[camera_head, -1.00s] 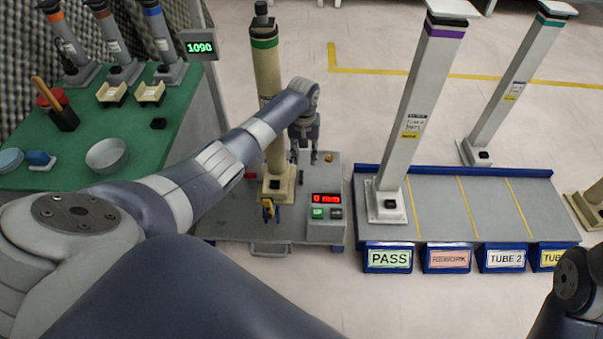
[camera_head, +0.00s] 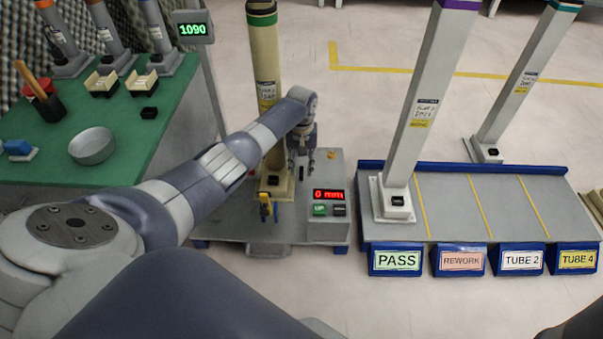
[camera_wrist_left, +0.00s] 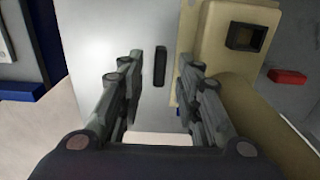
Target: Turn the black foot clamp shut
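The black foot clamp (camera_wrist_left: 160,66) is a short dark bar on the grey stand plate, beside the beige foot of the tube. In the left wrist view it lies lengthwise between and beyond my open fingers. My left gripper (camera_wrist_left: 158,85) is open and empty, pointing down at the plate; it also shows in the head view (camera_head: 302,160), right of the tube. Whether the fingers touch the clamp cannot be told. The beige tube (camera_head: 266,70) with a green band stands upright on the plate (camera_head: 225,215). My right gripper is out of view.
A yellow-and-black part (camera_head: 265,208) sits before the tube foot.

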